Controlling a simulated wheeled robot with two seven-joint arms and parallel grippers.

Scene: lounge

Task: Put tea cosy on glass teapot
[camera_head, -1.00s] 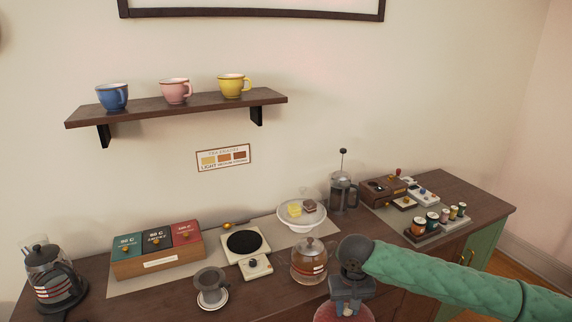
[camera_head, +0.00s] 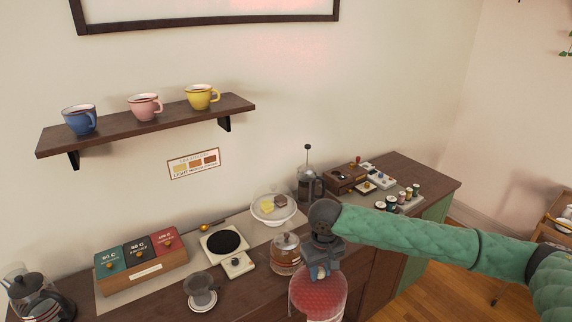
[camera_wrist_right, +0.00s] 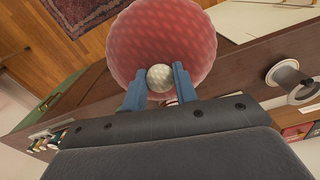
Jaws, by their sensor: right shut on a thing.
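The tea cosy (camera_head: 318,298) is a red quilted dome with a pale knob, which shows in the right wrist view (camera_wrist_right: 160,78). My right gripper (camera_head: 320,273) is shut on that knob, and the cosy hangs below it at the counter's front edge. The glass teapot (camera_head: 286,256) stands on the counter, just left of my right gripper and behind the cosy, apart from it. It has a brown lid and amber-looking contents; its right side is close to my wrist. My left gripper is not in view.
A cake stand (camera_head: 273,208) stands behind the teapot, with a French press (camera_head: 311,184) to its right. A hot plate (camera_head: 226,245) and a dripper cup (camera_head: 200,292) stand left of the teapot. A tea box (camera_head: 140,268) is farther left. Open floor (camera_head: 430,290) lies right.

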